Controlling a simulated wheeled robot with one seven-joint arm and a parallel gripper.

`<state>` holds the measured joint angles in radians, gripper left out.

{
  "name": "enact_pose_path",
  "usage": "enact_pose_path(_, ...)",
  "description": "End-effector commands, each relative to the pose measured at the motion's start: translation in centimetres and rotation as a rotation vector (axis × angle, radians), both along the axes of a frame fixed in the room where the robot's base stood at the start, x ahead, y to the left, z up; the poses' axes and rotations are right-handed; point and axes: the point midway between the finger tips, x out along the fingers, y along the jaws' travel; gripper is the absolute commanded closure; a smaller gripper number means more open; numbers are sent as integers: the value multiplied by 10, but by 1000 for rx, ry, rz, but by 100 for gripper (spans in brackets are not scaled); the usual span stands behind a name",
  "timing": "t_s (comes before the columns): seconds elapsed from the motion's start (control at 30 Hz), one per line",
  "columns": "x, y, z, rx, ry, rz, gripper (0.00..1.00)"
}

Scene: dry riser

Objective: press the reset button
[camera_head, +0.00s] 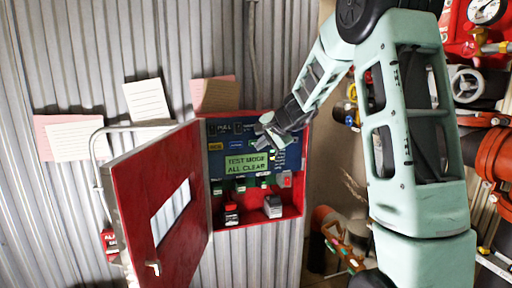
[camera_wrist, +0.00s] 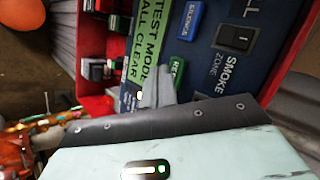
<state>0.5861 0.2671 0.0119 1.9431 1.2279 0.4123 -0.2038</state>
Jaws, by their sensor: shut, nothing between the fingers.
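The red alarm box hangs open on the wall, and its dark blue panel (camera_head: 216,162) has a green screen (camera_head: 246,164) reading "TEST MODE ALL CLEAR". In the wrist view, a green button (camera_wrist: 178,72) starting with "RE" sits beside the screen (camera_wrist: 150,38); the rest of its label is cut off. A blue button (camera_wrist: 190,20) marked "SILENCE" is near it. My gripper (camera_head: 270,128) is shut and empty in front of the panel's upper right. In the wrist view its grey tip (camera_wrist: 162,88) is close to the green button; I cannot tell whether they touch. In the head view my gripper hides that button.
The red door (camera_head: 160,200) stands open to the left. A black rocker switch (camera_wrist: 236,38) is on the panel. Small items (camera_head: 272,206) stand on the box floor. Papers (camera_head: 148,98) hang on the corrugated wall. Pipes and valves (camera_head: 466,84) crowd the right.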

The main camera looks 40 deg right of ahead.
Motion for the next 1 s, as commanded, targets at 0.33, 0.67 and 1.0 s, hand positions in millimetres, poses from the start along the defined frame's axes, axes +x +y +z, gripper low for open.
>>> enact_pose_path(0.33, -2, 1, 0, 0, 0, 0, 100)
enact_pose_path(0.67, -25, 13, -2, 0, -1, 0, 100)
enact_pose_path(1.0, -47, 23, -1, 1, 0, -1, 100)
